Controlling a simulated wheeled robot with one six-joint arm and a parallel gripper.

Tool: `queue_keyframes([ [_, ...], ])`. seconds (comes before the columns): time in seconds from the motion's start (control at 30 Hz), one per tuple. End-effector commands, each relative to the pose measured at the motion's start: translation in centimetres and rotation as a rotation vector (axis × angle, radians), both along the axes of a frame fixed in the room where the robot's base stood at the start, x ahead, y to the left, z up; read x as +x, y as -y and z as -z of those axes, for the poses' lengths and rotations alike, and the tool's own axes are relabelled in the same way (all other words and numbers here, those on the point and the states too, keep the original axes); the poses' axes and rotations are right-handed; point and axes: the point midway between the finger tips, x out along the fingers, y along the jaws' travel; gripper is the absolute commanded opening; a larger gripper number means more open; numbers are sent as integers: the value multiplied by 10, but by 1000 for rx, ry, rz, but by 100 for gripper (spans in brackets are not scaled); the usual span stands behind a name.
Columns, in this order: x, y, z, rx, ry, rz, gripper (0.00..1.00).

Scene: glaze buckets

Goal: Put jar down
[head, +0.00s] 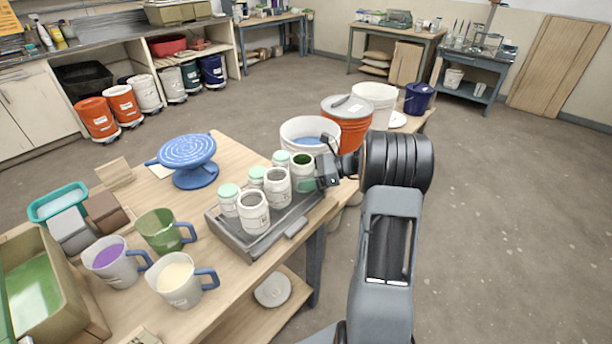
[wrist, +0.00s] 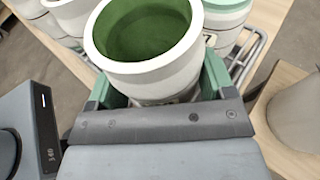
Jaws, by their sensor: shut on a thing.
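A white jar with green inside (head: 303,163) stands upright at the right end of the grey tray (head: 262,247). In the wrist view the jar (wrist: 145,65) is large and open-topped, between green finger pads. My gripper (head: 308,184) is shut on this jar, reaching in from the right. Other white jars, several with pale green lids, stand on the tray to its left, such as an open one (head: 254,212). Whether the held jar's base touches the tray is hidden by the gripper and the neighbouring jars.
A white bucket with blue glaze (head: 308,122) and an orange bucket (head: 348,138) stand behind my gripper. A blue turntable (head: 189,160) is left of the tray. Mugs (head: 180,283) stand at the front left. Bare table (head: 232,160) shows behind the tray.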

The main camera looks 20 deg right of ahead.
Motion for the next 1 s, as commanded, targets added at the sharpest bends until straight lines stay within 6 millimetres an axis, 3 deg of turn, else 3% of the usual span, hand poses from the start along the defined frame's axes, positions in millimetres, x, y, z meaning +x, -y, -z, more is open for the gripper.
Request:
queue_keyframes([
  [0.23, 0, 0, 2, 1, 1, 0, 22],
  [0.27, 0, 0, 3, 0, 0, 0, 77],
  [0.5, 0, 0, 3, 0, 0, 0, 100],
  [0.8, 0, 0, -2, 0, 1, 0, 100],
  [1.0, -11, 27, -9, -1, 1, 5, 100],
])
